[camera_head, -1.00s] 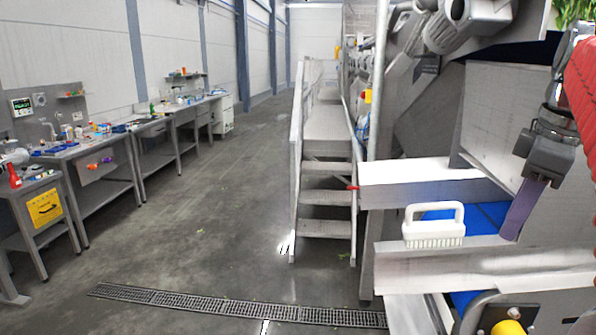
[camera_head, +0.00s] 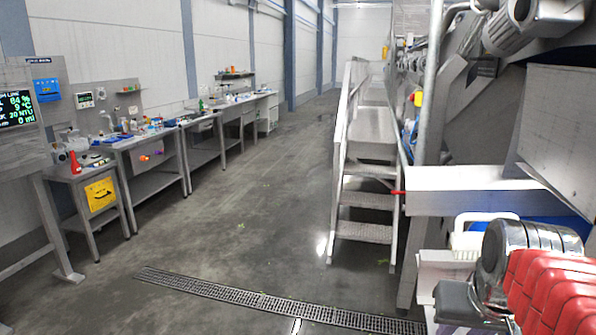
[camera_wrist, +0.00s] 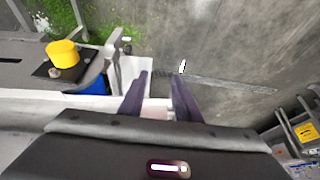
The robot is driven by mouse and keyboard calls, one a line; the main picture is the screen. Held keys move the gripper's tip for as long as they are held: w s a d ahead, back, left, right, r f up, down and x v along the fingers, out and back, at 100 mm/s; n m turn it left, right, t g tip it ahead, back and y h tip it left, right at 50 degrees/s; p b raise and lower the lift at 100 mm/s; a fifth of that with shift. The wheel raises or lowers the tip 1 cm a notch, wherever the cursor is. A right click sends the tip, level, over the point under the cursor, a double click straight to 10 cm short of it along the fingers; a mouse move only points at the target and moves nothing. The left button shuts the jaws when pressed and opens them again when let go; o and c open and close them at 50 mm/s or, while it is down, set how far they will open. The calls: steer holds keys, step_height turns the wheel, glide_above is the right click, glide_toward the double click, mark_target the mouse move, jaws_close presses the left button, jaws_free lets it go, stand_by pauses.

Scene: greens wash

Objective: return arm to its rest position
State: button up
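My gripper (camera_wrist: 158,80) shows in the wrist view as two dark purple fingers. They stand apart, with a clear gap between the tips and nothing seen held. Beyond the tips lie a pale ledge and the grey floor. In the head view my arm, with its red ribbed cover and silver joint, fills the lower right corner. I cannot make out the fingers there.
A yellow round object (camera_wrist: 63,53) is on the machine. Metal steps (camera_head: 366,200) rise centre right. Open floor (camera_head: 230,240) with a drain grate (camera_head: 250,298) lies left of the machine.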

steer(key=s+a+f+n, duration=0.1)
steer(key=s+a+f, duration=0.1)
steer(key=a, duration=0.4)
steer(key=s+a+f+n+t+y, duration=0.1)
steer(key=s+a+f+n, duration=0.1)
steer(key=a, duration=0.4)
steer(key=shift+s+f, duration=0.5)
steer(key=shift+s, duration=0.25)
